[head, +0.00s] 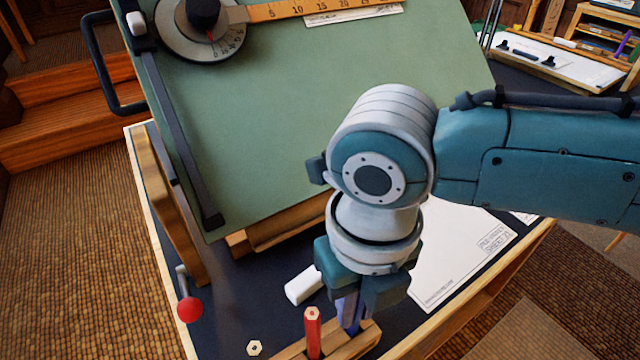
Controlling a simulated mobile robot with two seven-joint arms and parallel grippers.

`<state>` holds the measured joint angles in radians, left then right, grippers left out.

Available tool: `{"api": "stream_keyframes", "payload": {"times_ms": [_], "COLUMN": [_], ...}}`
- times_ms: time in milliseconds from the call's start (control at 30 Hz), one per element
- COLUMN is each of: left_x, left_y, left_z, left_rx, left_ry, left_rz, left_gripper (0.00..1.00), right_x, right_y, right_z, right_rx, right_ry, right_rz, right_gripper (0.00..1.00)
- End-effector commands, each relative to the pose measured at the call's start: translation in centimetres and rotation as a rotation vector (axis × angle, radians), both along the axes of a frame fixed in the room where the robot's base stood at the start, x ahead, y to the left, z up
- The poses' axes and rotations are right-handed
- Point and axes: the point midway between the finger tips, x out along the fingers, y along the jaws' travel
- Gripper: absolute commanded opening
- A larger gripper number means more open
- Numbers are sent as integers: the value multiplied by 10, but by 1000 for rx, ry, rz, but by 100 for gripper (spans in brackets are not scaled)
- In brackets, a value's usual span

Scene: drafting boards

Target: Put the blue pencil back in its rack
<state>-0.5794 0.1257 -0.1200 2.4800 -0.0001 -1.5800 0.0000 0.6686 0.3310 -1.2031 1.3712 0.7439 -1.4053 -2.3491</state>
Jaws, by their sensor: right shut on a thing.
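My right gripper (357,312) points down near the front edge of the table and is shut on the blue pencil (349,310). The gripper hides much of the pencil. The pencil's lower end is over or at the wooden rack (361,343), just right of the red pencil. I cannot tell whether it is inside a hole. The red pencil (312,331) stands upright in the rack. The rack is partly cut off by the bottom of the picture. My left gripper is out of view.
A white eraser (303,286) lies left of my right gripper. A small hexagonal piece (255,348) lies left of the rack. A green drafting board (260,130) rises behind, with a red-knobbed lever (189,308) at left. A drawing sheet (462,255) lies right.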

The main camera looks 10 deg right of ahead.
Motion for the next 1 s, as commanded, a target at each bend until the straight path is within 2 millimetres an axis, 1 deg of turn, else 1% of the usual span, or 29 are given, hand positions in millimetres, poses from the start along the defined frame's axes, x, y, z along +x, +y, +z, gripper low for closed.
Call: {"api": "stream_keyframes", "payload": {"times_ms": [633,667,933,967,1000], "left_x": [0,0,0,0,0], "left_y": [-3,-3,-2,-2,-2], "left_z": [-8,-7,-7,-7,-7], "left_rx": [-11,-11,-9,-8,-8], "left_ry": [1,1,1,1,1], "left_rz": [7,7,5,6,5], "left_gripper": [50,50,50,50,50], "right_x": [0,0,0,0,0], "right_y": [0,0,0,0,0], "right_z": [-10,-9,-9,-9,-9], "right_rx": [0,0,0,0,0], "right_ry": [0,0,0,0,0], "right_rz": [0,0,0,0,0], "right_gripper": [0,19,50,52,52]}}
